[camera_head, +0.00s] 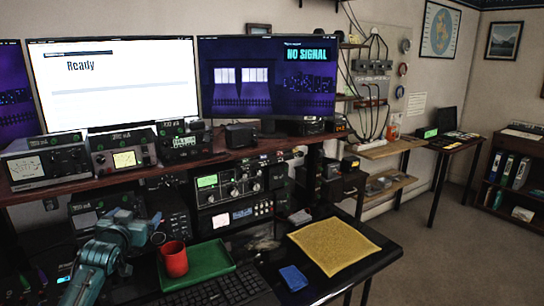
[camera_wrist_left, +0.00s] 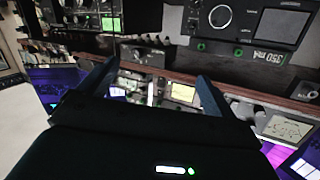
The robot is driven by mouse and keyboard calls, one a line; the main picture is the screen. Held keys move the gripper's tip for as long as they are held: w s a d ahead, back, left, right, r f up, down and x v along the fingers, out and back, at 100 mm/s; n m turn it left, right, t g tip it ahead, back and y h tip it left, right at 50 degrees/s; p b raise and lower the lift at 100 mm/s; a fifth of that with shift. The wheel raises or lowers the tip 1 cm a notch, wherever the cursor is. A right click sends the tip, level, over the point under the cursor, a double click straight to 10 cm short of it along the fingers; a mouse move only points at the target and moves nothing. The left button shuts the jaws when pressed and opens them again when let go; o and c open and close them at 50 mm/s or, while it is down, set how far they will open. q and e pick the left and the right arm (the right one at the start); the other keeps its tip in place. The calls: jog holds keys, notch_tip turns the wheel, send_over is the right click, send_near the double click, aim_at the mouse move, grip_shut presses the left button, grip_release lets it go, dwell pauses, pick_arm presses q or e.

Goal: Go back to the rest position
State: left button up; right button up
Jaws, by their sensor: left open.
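My left gripper (camera_head: 155,226) shows at the lower left of the head view, at the end of a teal arm in front of the tuner equipment. In the left wrist view its two fingers (camera_wrist_left: 152,82) are spread apart with nothing between them. The radio tuner (camera_head: 230,186) with its knobs and green display stands under the wooden shelf, to the right of the gripper and apart from it. The wrist view looks past the fingers at equipment panels with lit meters (camera_wrist_left: 182,93), and that picture seems upside down. My right gripper is not in view.
A red cup (camera_head: 174,259) and a green tray (camera_head: 208,262) are just right of the gripper. A keyboard (camera_head: 228,289), blue cloth (camera_head: 293,278) and yellow cloth (camera_head: 333,245) lie on the black desk. Metered boxes (camera_head: 122,152) line the shelf below the monitors. Open floor (camera_head: 450,240) lies at right.

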pick_arm(q)
jog(key=s+d+f+m+h, duration=0.1)
jog(key=s+d+f, duration=0.3)
jog(key=s+f, duration=0.2)
jog(key=s+d+f+m+g+h, duration=0.1)
jog(key=s+d+f, duration=0.3)
jog(key=s+f, duration=0.2)
jog(key=s+d+f+m+g+h, duration=0.1)
jog(key=s+d+f, duration=0.3)
jog(key=s+f, duration=0.2)
jog(key=shift+d+f, duration=0.4)
jog(key=shift+f, duration=0.2)
jog(key=s+d+f+g, duration=0.1)
jog(key=s+d, duration=0.2)
jog(key=s, duration=0.4)
jog(key=s+d+f+g+h, duration=0.1)
jog(key=s+d+f, duration=0.1)
jog(key=s, duration=0.5)
jog(key=s+d+f+g+h, duration=0.1)
jog(key=s+d+f, duration=0.1)
jog(key=s, duration=0.5)
jog(key=shift+s+d+f+n+g, duration=0.25)
jog(key=shift+d+n+g, duration=0.05)
jog(key=shift+d, duration=0.5)
